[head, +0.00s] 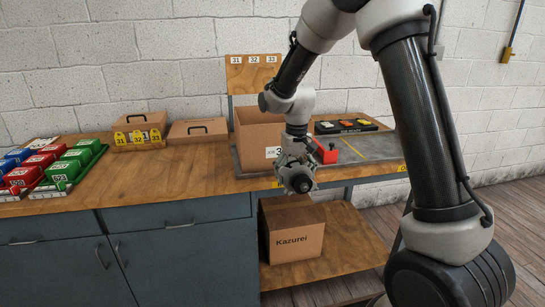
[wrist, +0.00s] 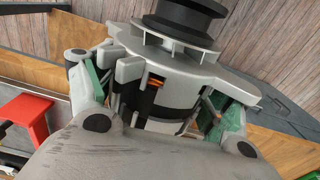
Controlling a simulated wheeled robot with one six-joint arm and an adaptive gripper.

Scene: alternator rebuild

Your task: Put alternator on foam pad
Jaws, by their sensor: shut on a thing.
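The alternator (head: 299,182) is a silver-grey body with a dark round pulley. My gripper (head: 296,163) is shut on it and holds it in the air in front of the bench edge, above the lower shelf. In the wrist view the alternator (wrist: 165,62) sits between the two fingers, with its black pulley pointing away from the palm. Green finger parts press at both sides of its body, and copper windings show through a gap. I cannot clearly pick out the foam pad; my arm and the open carton hide part of the bench.
An open cardboard carton (head: 256,138) stands left of my gripper on the bench (head: 190,181). A red block (head: 326,153) is close on the right. A black tray (head: 346,127) lies behind. Colored bins (head: 66,168) fill the left end. The Kazurei box (head: 292,228) sits below.

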